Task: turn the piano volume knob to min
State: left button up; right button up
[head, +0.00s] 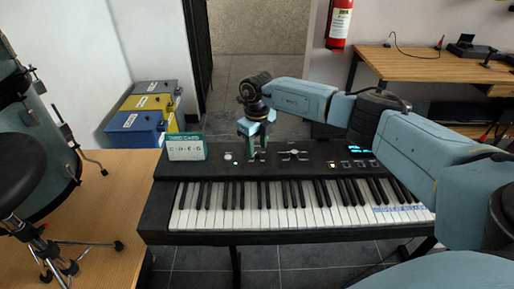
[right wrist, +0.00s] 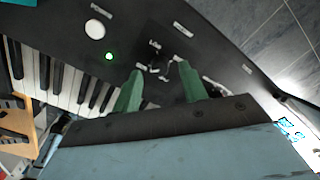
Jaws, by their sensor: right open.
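The black digital piano (head: 215,161) stands in the middle of the head view, its keys facing me. My right gripper (head: 257,156) points down at the left part of its control panel. In the right wrist view, the two green fingers of my right gripper (right wrist: 159,67) are open, one on each side of a small dark volume knob (right wrist: 158,64) with small white marks around it. I cannot tell whether the fingers touch the knob, and its pointer is not clear. In the head view the fingers hide the knob. My left gripper is not in view.
A white round button (right wrist: 95,30) and a lit green light (right wrist: 109,56) sit beside the knob. A card (head: 187,147) stands at the panel's left end. Coloured boxes (head: 135,121) stand behind left.

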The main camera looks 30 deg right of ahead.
aim_at(257, 152)
notch_tip(257, 152, up, 12)
jog(key=shift+p, duration=0.3)
dwell(0.3)
